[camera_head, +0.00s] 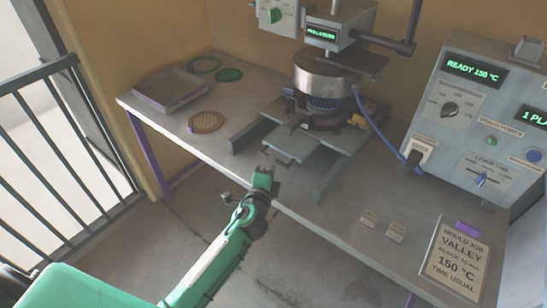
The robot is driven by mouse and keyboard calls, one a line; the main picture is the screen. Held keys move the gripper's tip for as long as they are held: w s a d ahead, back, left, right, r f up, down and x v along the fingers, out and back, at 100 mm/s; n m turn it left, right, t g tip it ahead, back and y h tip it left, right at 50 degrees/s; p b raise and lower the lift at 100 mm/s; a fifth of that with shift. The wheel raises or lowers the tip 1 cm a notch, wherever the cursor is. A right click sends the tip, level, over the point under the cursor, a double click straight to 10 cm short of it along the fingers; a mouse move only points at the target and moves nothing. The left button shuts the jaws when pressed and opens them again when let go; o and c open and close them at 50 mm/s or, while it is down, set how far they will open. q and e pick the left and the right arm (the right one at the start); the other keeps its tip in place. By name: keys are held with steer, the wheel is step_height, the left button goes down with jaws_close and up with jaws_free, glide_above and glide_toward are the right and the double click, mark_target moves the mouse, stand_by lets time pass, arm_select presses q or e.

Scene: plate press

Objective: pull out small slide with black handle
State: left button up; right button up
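The small slide (291,147) is a flat grey plate under the press, lying between two grey rails (329,180). A small dark upright piece (293,123) shows at its back; I cannot tell whether it is the black handle. My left gripper (267,165), on a green arm, is at the table's front edge, just in front of the slide's near left corner. Its fingers are small and dark, and I cannot tell whether they touch the slide or hold anything. My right gripper is not in view.
The press (324,75) stands above the slide. A grey tray (170,90), green rings and a brown waffle-like disc (206,122) lie to the left. A control box (470,125) reads "READY 150 °C" at the right. A sign (456,262) lies at the front right.

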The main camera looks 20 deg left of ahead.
arm_select(q)
steer(key=shift+w, duration=1.6)
jaws_close()
